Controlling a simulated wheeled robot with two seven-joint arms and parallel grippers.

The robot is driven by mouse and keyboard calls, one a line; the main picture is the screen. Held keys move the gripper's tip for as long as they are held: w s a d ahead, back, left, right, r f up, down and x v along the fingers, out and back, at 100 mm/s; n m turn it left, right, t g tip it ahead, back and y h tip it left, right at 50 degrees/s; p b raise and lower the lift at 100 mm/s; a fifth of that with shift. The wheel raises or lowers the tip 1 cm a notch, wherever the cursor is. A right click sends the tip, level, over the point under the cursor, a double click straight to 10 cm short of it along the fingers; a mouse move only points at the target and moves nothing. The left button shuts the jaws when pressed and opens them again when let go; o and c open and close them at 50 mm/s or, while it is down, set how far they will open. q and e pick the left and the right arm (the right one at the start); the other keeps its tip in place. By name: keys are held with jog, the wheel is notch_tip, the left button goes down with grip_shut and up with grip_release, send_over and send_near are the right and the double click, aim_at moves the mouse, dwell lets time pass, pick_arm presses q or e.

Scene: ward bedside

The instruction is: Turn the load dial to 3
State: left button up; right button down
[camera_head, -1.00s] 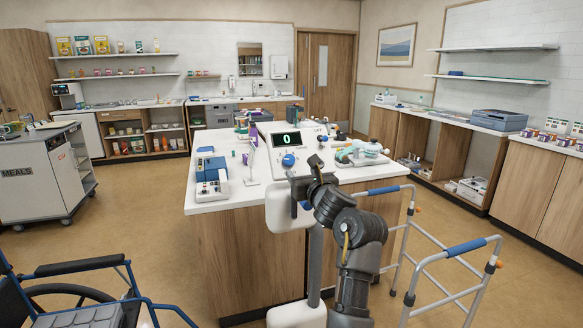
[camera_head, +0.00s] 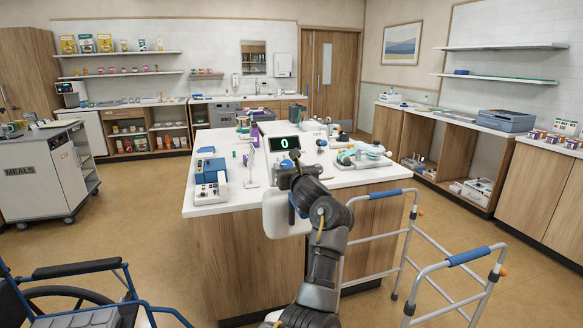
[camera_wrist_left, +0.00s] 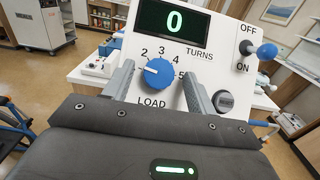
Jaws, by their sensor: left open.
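The load dial (camera_wrist_left: 158,72) is a blue round knob on a white panel (camera_wrist_left: 212,60). In the left wrist view its white mark points left, below the number 2. The numbers 2 to 5 show around it, with LOAD below; the 1 is not visible. My left gripper (camera_wrist_left: 157,84) is open, one finger left of the dial and one right; I cannot tell whether they touch it. In the head view my left wrist hides the dial. The display (camera_head: 284,143) above it reads 0 and shows in both views. My right gripper is out of view.
A lever with a blue ball (camera_wrist_left: 267,50) stands by OFF and ON, right of the dial. A dark round button (camera_wrist_left: 225,102) sits below it. A blue and white device (camera_head: 211,178) is left on the counter. A walker (camera_head: 455,258) stands in front at right.

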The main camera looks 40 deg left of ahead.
pick_arm(q)
jog(key=shift+s, duration=0.1)
jog(key=shift+a, duration=0.1)
jog(key=shift+c, duration=0.9)
jog(key=c, duration=0.8)
